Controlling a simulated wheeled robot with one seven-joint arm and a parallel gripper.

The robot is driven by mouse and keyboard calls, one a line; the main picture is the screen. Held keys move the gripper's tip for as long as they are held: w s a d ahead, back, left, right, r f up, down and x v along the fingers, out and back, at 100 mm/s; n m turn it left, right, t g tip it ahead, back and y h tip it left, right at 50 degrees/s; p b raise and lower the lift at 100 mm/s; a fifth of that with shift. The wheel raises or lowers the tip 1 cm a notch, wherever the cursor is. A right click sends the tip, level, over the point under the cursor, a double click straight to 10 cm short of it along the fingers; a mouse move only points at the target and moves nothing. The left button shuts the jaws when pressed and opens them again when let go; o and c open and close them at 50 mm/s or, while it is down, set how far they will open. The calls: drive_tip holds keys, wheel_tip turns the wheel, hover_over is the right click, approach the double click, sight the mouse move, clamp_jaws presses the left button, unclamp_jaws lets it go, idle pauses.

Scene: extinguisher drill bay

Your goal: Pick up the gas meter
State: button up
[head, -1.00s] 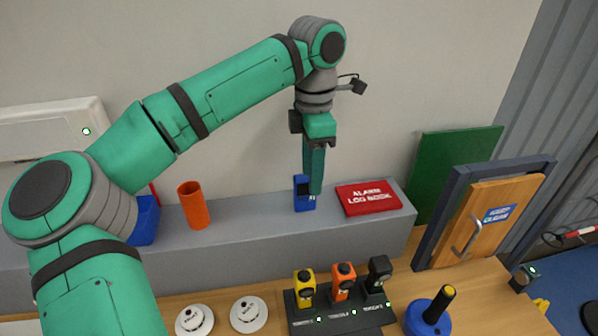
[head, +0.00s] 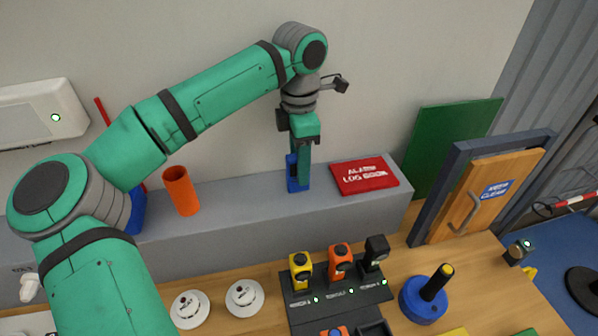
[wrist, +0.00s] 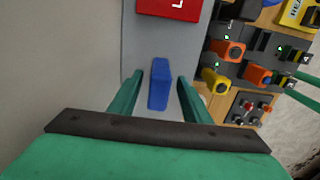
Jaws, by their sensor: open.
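The gas meter, taken to be the small blue upright device (head: 292,172), stands on the grey ledge against the wall. In the wrist view its blue body (wrist: 159,86) sits between my two green fingers. My gripper (head: 304,184) points down at it, open, with one finger in front of the meter in the head view and hiding part of it. In the wrist view a finger lies on each side of the meter, with a visible gap at least on the right. Whether either finger touches it cannot be told.
A red alarm log book (head: 364,176) lies on the ledge just right of the meter. An orange cup (head: 181,191) stands to the left. Below, on the wooden bench, are a dock with yellow (head: 301,270), orange (head: 340,262) and black devices, and white round detectors (head: 244,297).

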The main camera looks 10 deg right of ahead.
drive_tip(key=shift+a+f, duration=0.2)
drive_tip(key=shift+f, duration=1.75)
clamp_jaws()
drive_tip(key=shift+w, duration=0.1)
